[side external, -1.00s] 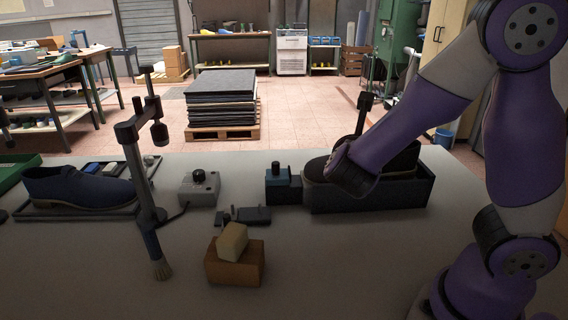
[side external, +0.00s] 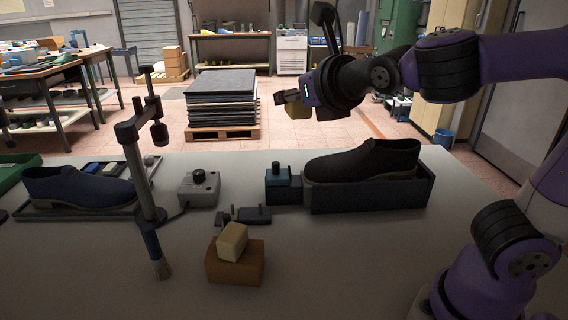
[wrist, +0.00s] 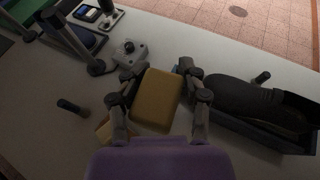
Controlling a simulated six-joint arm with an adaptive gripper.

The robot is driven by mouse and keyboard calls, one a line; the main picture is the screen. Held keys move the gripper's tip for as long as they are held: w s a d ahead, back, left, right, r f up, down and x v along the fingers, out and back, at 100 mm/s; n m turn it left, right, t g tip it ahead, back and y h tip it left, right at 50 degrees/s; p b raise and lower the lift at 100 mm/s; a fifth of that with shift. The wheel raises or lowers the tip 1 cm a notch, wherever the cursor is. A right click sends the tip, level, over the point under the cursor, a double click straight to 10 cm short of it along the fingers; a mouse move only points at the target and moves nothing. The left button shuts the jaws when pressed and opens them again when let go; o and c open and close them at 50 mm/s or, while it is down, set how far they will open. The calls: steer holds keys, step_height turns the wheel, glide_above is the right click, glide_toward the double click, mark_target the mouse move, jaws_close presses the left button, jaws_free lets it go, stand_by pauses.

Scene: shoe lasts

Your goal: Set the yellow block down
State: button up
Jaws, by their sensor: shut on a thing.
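My gripper (side external: 287,98) is raised above the bench, toward its far side in the side view. It is shut on the yellow block (wrist: 157,100), which also shows under the jaws in the side view (side external: 298,110). In the wrist view the block lies between the two fingers (wrist: 158,84) and hides part of the bench below. The block is in the air, well above the work surface and apart from everything on it.
A dark shoe (side external: 362,160) rests on a black tray (side external: 369,194) at the right. A blue block-shaped device (side external: 283,183) and a grey knob box (side external: 199,188) stand left of it. A cream block (side external: 232,241) sits on a brown block (side external: 236,266). An upright stand (side external: 140,175) rises at left. The front bench is mostly clear.

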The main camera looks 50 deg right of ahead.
mark_target(281, 230)
steer(key=a+f+h, duration=0.1)
steer(key=a+f, duration=0.3)
steer(key=f, duration=0.4)
steer(key=shift+w+a+m, duration=0.2)
steer(key=shift+a+m, duration=0.15)
steer(key=shift+m, duration=0.05)
steer(key=s+a+f+h, duration=0.1)
steer(key=a+f, duration=0.3)
steer(key=f, duration=0.4)
steer(key=shift+s+a+f+m, duration=0.2)
steer(key=shift+s+f+m, duration=0.2)
steer(key=shift+s, duration=0.4)
steer(key=shift+g, duration=0.3)
steer(key=w+d+f, duration=0.2)
steer(key=d, duration=0.1)
steer(key=w+d+f, duration=0.1)
steer(key=d+f, duration=0.1)
steer(key=d, duration=0.1)
steer(key=w+d+f, duration=0.2)
steer(key=d+f, duration=0.1)
steer(key=d, duration=0.1)
steer(key=shift+w, duration=0.3)
steer(key=shift+a+f, duration=0.15)
steer(key=shift+f, duration=1.8)
steer(key=shift+f, duration=0.1)
